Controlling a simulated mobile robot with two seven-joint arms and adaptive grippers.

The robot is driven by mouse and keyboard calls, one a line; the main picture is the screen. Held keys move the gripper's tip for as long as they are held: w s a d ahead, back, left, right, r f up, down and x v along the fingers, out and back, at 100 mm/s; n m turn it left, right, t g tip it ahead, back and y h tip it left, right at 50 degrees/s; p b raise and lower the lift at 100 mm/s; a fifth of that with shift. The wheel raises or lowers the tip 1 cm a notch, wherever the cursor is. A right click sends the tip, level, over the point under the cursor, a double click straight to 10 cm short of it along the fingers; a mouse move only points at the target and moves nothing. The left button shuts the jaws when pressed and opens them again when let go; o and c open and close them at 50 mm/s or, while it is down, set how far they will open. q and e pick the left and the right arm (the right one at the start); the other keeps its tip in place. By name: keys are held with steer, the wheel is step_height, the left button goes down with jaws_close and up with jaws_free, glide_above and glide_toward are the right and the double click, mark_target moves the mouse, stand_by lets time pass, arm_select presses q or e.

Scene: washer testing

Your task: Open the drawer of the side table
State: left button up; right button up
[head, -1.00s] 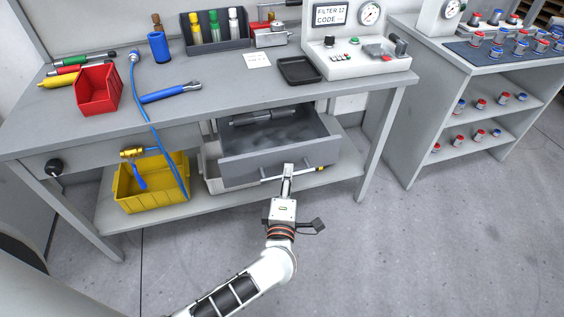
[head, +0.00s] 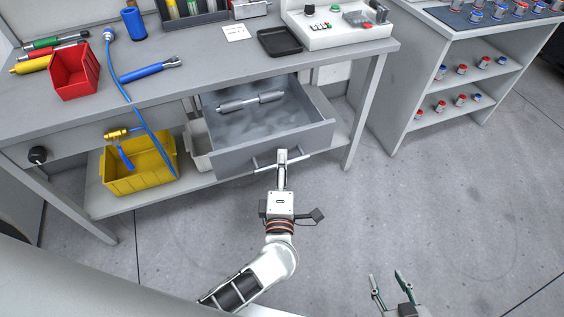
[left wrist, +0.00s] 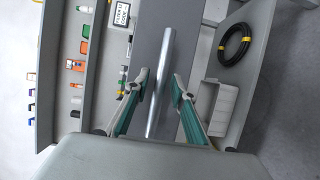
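The side table's grey drawer (head: 270,150) stands well out from under the grey tabletop (head: 205,85). My left gripper (head: 282,155) is at the middle of the handle bar (head: 300,161) on the drawer front. In the left wrist view the handle bar (left wrist: 161,75) runs between the two fingers of the left gripper (left wrist: 160,88). The fingers are apart, with a gap showing on each side of the bar. My right gripper (head: 390,280) is open and empty above the floor at the lower right.
A yellow bin (head: 140,170) stands on the lower shelf left of the drawer. A blue hose (head: 130,95) hangs over the table's front edge. A red bin (head: 75,75) and a black tray (head: 280,41) are on top. A shelf unit (head: 400,90) stands right; floor before it is clear.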

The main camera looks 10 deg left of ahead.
stand_by(0.3)
arm_select(q)
steer(key=v, duration=1.2)
step_height(320, 180, up, 4)
steer(key=d+m+t+h+p, duration=0.1)
steer(key=m+t+h+p, duration=0.15)
steer(key=m+h, duration=0.65)
steer(key=s+a+f+m+g+y+p, duration=0.1)
steer(key=s+a+f+m+g, duration=0.3)
steer(key=a+f+m+g, duration=0.1)
steer(key=s+a+f+m+g+y+p, duration=0.1)
steer(key=s+a+f+m+g+p, duration=0.1)
steer(key=s+a+f+m+g, duration=0.2)
steer(key=s+a+f+m, duration=0.1)
steer(key=a+f+m, duration=0.2)
steer(key=f+m, duration=0.2)
steer(key=shift+a+f+m+g+y, duration=0.25)
steer(key=shift+f+m+g+y, duration=0.1)
steer(key=shift+m, duration=0.55)
arm_select(e)
steer(key=r, duration=0.1)
steer(key=a+r, duration=0.1)
steer(key=r, duration=0.1)
steer(key=shift+s+a+r, duration=0.15)
steer(key=shift+s+r, duration=0.2)
steer(key=shift+r, duration=0.05)
